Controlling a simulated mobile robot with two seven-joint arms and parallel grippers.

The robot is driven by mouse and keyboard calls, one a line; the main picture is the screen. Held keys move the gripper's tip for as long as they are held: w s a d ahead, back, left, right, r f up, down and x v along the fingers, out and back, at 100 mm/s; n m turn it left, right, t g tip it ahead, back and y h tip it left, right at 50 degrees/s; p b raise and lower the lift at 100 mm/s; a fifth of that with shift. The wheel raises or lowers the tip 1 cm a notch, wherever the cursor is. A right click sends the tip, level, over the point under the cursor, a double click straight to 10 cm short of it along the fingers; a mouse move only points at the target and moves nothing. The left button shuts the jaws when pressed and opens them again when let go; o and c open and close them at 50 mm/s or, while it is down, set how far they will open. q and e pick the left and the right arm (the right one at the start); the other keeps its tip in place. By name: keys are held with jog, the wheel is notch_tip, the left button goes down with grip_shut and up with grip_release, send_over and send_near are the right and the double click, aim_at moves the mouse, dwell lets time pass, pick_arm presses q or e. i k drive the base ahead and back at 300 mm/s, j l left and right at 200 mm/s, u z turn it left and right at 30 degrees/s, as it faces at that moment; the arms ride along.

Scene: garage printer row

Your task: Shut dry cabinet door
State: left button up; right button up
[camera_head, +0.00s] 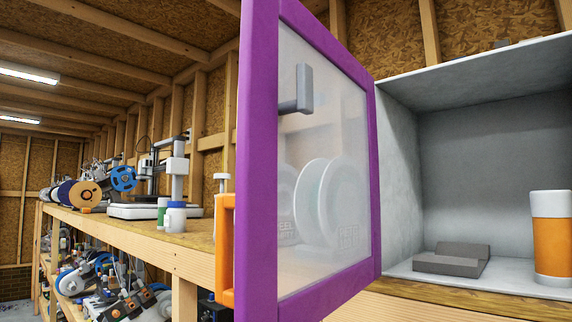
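The dry cabinet door (243,160) has a purple frame and a hazy clear panel (335,130). It stands wide open, swung out toward me from the left side of the grey cabinet (398,150). An orange handle (226,250) shows past the door's left edge, low down. A grey bracket-like piece (303,88) shows at the panel's upper left; I cannot tell which side it is on. Pale round reels show in the panel. Neither gripper is in view.
Inside the cabinet are an orange canister with a white top (552,240) and a dark grey block (452,261). A wooden bench (140,228) on the left holds a printer (172,180), spools (80,193) and small bottles (176,217). More machines fill the shelf below.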

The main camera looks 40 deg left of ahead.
aim_at(254, 298)
jog(key=j, duration=1.05)
jog(key=k+j, duration=0.1)
jog(key=k, duration=0.8)
jog(key=i, duration=0.5)
